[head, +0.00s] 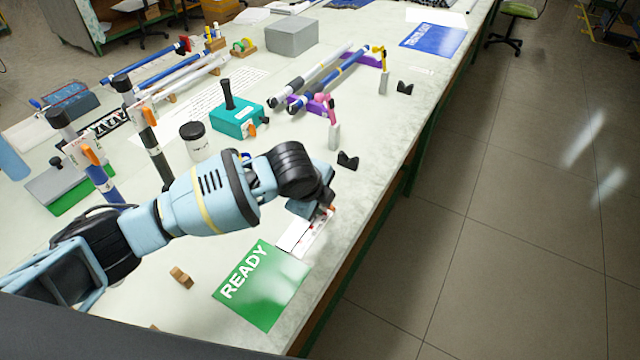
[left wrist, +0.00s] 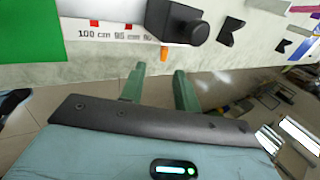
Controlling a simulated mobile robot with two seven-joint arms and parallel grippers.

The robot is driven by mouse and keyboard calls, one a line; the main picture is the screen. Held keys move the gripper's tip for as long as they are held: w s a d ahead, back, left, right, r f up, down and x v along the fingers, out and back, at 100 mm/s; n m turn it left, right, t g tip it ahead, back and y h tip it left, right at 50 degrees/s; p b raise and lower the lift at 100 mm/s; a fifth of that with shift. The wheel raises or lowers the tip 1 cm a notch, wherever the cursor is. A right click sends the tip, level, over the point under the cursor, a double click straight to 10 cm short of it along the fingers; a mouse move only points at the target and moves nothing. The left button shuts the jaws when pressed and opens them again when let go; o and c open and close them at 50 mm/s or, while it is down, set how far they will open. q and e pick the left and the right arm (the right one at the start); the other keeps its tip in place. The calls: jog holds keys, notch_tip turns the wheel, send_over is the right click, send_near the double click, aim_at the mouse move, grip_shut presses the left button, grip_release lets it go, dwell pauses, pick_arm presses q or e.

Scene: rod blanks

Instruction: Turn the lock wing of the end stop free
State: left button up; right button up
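The end stop (left wrist: 176,20) is a black block with a round knob, on a white scale strip (left wrist: 112,34) marked in cm, in the left wrist view. A small orange lock wing (left wrist: 164,54) sticks out below the block at the strip's edge. My left gripper (left wrist: 157,80) is open, its two green fingers apart. The wing lies above the gap between the fingertips in the picture, with no visible contact. In the head view my left gripper hangs over the strip (head: 298,238) near the table's front edge and largely hides the end stop. My right gripper is not in view.
A green READY mat (head: 262,285) lies beside the strip. Black V-blocks (head: 348,160) stand along the table edge. A teal box with a black handle (head: 233,122), a white jar (head: 195,140) and rods on purple stands (head: 297,104) are farther back. The aisle right of the table is clear.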

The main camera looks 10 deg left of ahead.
pick_arm(q)
jog(key=b+x, duration=0.1)
jog(key=x, duration=0.5)
jog(key=shift+w+a+f, duration=0.1)
jog(key=shift+w+f, duration=0.1)
jog(key=shift+w, duration=0.15)
jog(key=shift+w+f, duration=0.4)
jog(key=shift+f, duration=0.15)
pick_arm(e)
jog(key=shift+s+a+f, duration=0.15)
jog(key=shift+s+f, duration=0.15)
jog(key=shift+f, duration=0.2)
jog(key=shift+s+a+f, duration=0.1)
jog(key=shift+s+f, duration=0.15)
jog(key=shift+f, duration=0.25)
pick_arm(q)
grip_shut()
